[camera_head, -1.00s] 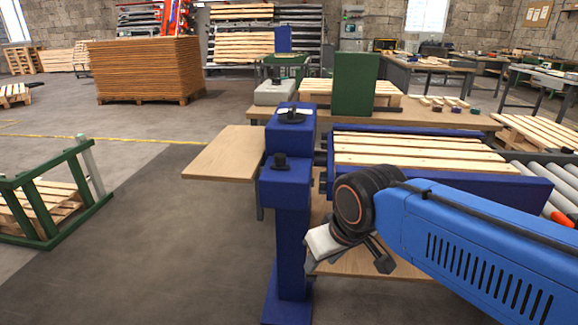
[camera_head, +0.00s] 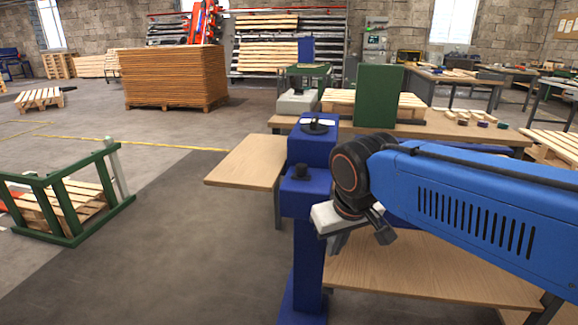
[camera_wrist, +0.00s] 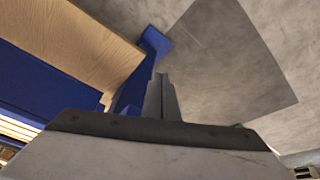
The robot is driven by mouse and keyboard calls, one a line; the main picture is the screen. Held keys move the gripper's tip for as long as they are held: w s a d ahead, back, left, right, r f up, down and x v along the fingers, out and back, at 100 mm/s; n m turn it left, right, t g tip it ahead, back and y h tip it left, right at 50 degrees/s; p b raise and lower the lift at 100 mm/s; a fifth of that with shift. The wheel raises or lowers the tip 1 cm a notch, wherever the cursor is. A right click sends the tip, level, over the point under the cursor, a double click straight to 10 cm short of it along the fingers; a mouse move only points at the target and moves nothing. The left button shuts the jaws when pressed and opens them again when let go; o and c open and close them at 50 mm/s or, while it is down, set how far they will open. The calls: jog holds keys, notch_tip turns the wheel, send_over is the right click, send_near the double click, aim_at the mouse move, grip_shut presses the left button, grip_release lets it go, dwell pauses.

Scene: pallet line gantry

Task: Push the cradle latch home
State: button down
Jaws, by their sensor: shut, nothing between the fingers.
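I cannot tell which part is the cradle latch. The blue cradle (camera_head: 402,217) is mostly hidden behind my arm. Its blue side (camera_wrist: 45,85) and pale slats (camera_wrist: 15,130) show at the left of the wrist view. My gripper (camera_head: 365,243) points downward, right of the post. In the wrist view its fingers (camera_wrist: 160,97) are together and empty, with the blue post behind them. No contact shows.
A wooden side board (camera_head: 245,160) juts left from the post. A wooden shelf (camera_head: 430,275) lies below my arm. A green frame (camera_head: 70,195) with a pallet stands at far left. A bench with a green block (camera_head: 378,95) is behind. Floor between frame and post is clear.

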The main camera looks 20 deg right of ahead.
jog(key=w+a+r+m+h, duration=0.1)
jog(key=w+a+r+h, duration=0.1)
jog(key=w+r, duration=0.3)
jog(key=w+a+r+m+g+h, duration=0.1)
jog(key=w+a+r, duration=0.3)
jog(key=w, duration=1)
jog(key=w+a+r+m+g+h, duration=0.1)
jog(key=w+a+r+m+h, duration=0.2)
jog(key=w+r, duration=0.3)
jog(key=w, duration=0.3)
jog(key=shift+w+a, duration=0.2)
jog(key=shift+a, duration=0.1)
jog(key=x, duration=0.9)
jog(key=shift+d+f, duration=0.1)
jog(key=shift+d, duration=0.2)
jog(key=shift+s+d+f, duration=0.1)
jog(key=shift+s+d, duration=0.15)
jog(key=shift+d, duration=0.4)
jog(key=shift+s+d, duration=0.2)
jog(key=shift+d, duration=0.45)
jog(key=shift+s+d+f, duration=0.1)
jog(key=shift+s+d, duration=0.15)
jog(key=shift+d, duration=0.4)
